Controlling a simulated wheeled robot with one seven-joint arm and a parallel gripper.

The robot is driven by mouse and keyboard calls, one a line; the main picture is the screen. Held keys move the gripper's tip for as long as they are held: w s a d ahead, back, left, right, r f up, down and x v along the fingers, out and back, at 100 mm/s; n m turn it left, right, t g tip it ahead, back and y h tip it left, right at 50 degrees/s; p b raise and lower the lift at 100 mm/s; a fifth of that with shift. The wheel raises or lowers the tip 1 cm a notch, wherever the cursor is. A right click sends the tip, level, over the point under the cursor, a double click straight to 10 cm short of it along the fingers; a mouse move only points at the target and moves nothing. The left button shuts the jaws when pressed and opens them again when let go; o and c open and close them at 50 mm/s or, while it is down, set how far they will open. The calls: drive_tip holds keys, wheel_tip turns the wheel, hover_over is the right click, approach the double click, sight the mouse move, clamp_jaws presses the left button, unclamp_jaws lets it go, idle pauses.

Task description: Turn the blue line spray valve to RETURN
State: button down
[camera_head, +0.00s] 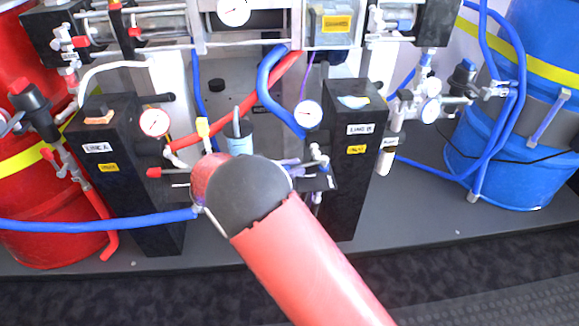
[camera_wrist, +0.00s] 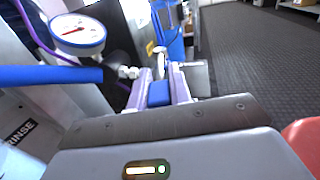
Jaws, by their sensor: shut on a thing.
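My gripper (camera_wrist: 158,88) shows in the wrist view with its two pale purple fingers closed around a small blue piece (camera_wrist: 158,94), which looks like the blue valve handle. Pale metal fittings (camera_wrist: 130,72) lie just beyond the fingers. In the head view my arm's dark end hides most of the gripper and the handle, in front of the black LINE B post (camera_head: 345,190). A valve fitting (camera_head: 318,158) shows beside that post. No RETURN marking is readable, so I cannot tell the handle's position.
The LINE A post (camera_head: 130,200) with red-handled fittings stands left. A blue hose (camera_head: 100,222) crosses low on the left. A gauge (camera_wrist: 78,32) and a RINSE label (camera_wrist: 20,132) are close by in the wrist view. Red and blue drums (camera_head: 510,165) flank the rig.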

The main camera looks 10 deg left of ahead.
drive_tip(key=c, duration=1.3)
unclamp_jaws()
drive_tip(key=v, duration=0.7)
drive_tip(key=shift+s+a, duration=0.2)
drive_tip(key=shift+a, duration=0.15)
drive_tip(key=shift+c, duration=0.3)
